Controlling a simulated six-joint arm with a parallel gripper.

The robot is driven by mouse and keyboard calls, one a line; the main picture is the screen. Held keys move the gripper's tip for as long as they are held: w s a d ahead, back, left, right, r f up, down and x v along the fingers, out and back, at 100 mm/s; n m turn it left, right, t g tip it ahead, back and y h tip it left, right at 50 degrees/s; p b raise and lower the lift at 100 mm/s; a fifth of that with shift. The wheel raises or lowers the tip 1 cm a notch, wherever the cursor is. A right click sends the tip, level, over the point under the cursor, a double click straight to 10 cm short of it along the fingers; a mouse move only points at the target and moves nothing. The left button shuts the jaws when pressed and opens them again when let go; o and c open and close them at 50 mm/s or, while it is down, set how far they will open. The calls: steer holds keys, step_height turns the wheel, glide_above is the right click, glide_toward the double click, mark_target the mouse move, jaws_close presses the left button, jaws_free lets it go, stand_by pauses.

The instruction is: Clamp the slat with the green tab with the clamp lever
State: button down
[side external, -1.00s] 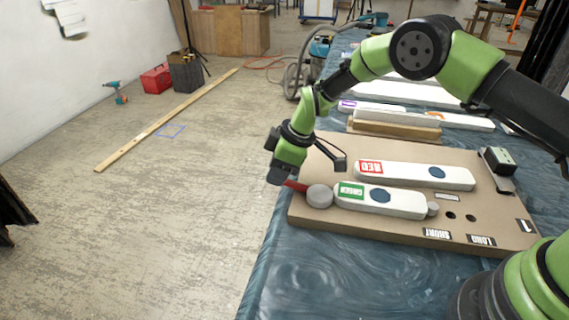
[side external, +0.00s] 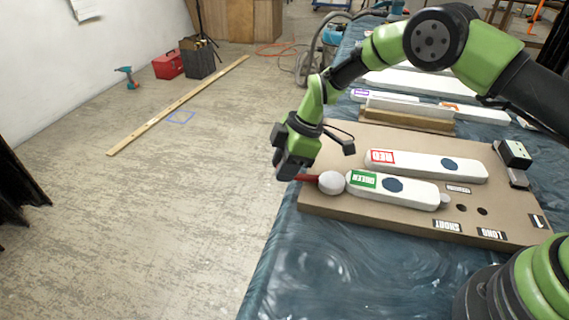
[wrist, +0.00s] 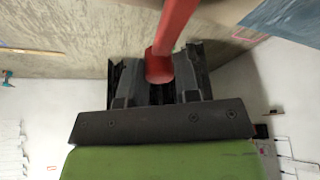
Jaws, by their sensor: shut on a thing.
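The white slat with the green tab (side external: 410,191) lies on the brown board, its green tab (side external: 363,180) at the left end. The clamp lever has a round pale head (side external: 332,183) close against that end; I cannot tell if they touch. Its red handle (side external: 309,178) points left, off the board's edge. My gripper (side external: 291,174) is shut on the handle's outer end. In the wrist view the red handle (wrist: 172,45) runs between my gripper's fingers (wrist: 160,78). A small round peg (side external: 445,201) stands at the slat's right end.
The slat with the red tab (side external: 425,165) lies behind, parallel. The board (side external: 345,206) has two dark holes and labels at the front right. A black-and-grey device (side external: 514,155) stands at the right. More white slats (side external: 480,114) lie behind. Open floor is to the left.

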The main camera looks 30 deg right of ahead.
steer(key=shift+w+d, duration=0.1)
steer(key=shift+d, duration=0.1)
steer(key=c, duration=0.9)
jaws_free()
steer(key=shift+o, duration=0.2)
steer(key=shift+a, duration=0.1)
steer(key=v, duration=1)
